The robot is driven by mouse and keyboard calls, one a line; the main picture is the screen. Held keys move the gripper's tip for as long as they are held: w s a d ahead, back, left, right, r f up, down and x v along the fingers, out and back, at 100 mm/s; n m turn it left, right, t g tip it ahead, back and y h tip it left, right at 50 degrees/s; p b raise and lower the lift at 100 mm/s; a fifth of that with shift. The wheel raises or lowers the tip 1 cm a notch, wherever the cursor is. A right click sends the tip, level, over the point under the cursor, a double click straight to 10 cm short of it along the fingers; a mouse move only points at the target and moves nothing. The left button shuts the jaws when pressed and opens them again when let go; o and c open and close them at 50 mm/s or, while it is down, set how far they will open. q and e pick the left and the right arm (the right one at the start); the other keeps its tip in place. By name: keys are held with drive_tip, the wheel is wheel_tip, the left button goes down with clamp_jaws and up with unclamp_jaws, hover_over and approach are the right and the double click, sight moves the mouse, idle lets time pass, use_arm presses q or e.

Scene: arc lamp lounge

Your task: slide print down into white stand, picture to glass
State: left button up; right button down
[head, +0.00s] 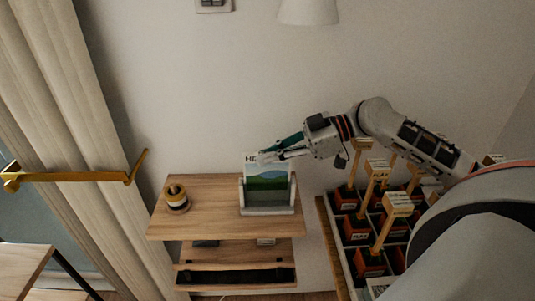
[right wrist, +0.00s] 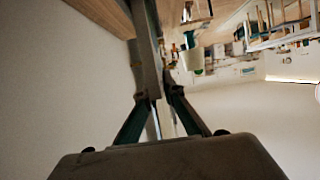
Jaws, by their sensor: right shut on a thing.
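The print (head: 267,181), a white sheet with dark lettering at the top and a green and blue landscape, stands upright at the white stand (head: 268,211) on the small wooden shelf. Its picture faces the viewer. Its lower part is behind the stand's front pane, between the side walls; whether it touches the bottom is hidden. My right gripper (head: 262,156) reaches in from the right and is shut on the print's top edge. In the right wrist view, the two fingers (right wrist: 160,98) close together on a thin upright edge. My left gripper is not in view.
A round wood and dark jar (head: 177,199) stands left of the stand on the shelf (head: 215,219). A divided crate (head: 340,262) of red boxes with wooden handles stands at right, below my arm. A brass bar (head: 75,177) and curtain (head: 75,100) are at left.

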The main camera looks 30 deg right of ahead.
drive_tip(key=shift+a+f, duration=0.15)
drive_tip(key=shift+f, duration=0.3)
